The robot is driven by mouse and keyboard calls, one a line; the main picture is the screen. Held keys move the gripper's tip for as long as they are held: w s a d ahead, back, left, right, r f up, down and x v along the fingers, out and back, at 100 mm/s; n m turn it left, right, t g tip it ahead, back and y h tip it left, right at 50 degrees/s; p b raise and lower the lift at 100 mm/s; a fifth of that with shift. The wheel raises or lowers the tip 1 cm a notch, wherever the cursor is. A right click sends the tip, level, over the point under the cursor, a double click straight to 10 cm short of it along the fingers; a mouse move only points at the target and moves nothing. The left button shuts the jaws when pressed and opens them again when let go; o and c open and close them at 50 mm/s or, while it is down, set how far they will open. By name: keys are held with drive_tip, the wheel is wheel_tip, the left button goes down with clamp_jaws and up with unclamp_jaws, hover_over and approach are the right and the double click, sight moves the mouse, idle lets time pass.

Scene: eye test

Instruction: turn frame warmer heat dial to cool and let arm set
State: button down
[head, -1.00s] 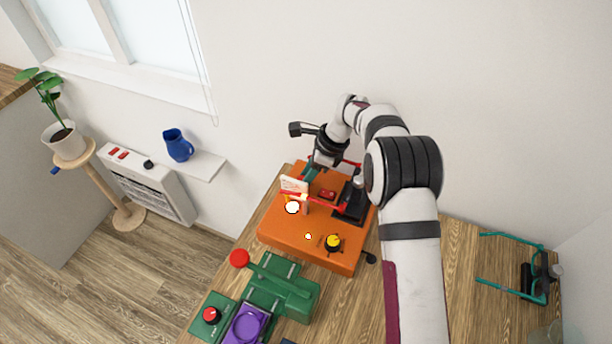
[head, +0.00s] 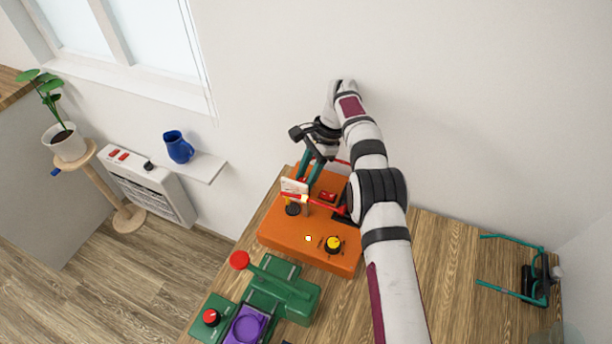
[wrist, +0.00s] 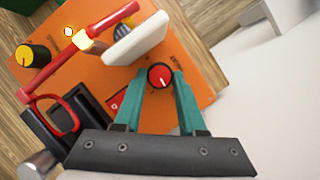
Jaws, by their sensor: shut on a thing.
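An orange frame warmer (head: 283,236) stands on the bench. My gripper (wrist: 159,84) has its teal fingers shut on a red-topped dial (wrist: 160,75) with a white pointer line; the dial's scale cannot be read. In the head view my gripper (head: 311,178) reaches down behind a white card (head: 294,186), and the dial is hidden. Red spectacles have an arm (wrist: 55,70) stretched over the warmer, with a bright yellow glowing patch in the wrist view. A black clamp (wrist: 42,133) is beside the red frame. A yellow-topped dial (head: 333,244) sits at the front.
A small lamp (head: 308,238) is lit. A black and yellow round part (head: 292,209) sits near the card. A red switch (head: 327,195) is close to my fingers. Green equipment (head: 285,295) stands in front, and a teal-framed item (head: 535,280) at right. Bare bench lies between.

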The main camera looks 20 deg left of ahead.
idle(0.4)
drive_tip(key=shift+c, duration=2.4)
unclamp_jaws()
drive_tip(key=m, duration=0.2)
drive_tip(key=m+t+y, duration=0.1)
drive_tip(key=m, duration=0.2)
drive_tip(key=shift+s+d+r+t, duration=0.1)
drive_tip(key=shift+s+d+t, duration=0.1)
drive_tip(key=shift+t, duration=0.1)
drive_tip(key=m+t, duration=0.1)
drive_tip(key=m, duration=0.4)
drive_tip(key=shift+s+t+y, duration=0.2)
drive_tip(key=shift+t+y, duration=0.2)
drive_tip(key=s+v, duration=0.1)
drive_tip(key=v, duration=1.5)
drive_tip(key=s+d+r+n+h, duration=0.1)
drive_tip(key=s+d+r+n, duration=0.4)
drive_tip(key=s+d, duration=0.6)
drive_tip(key=shift+d+n, duration=0.5)
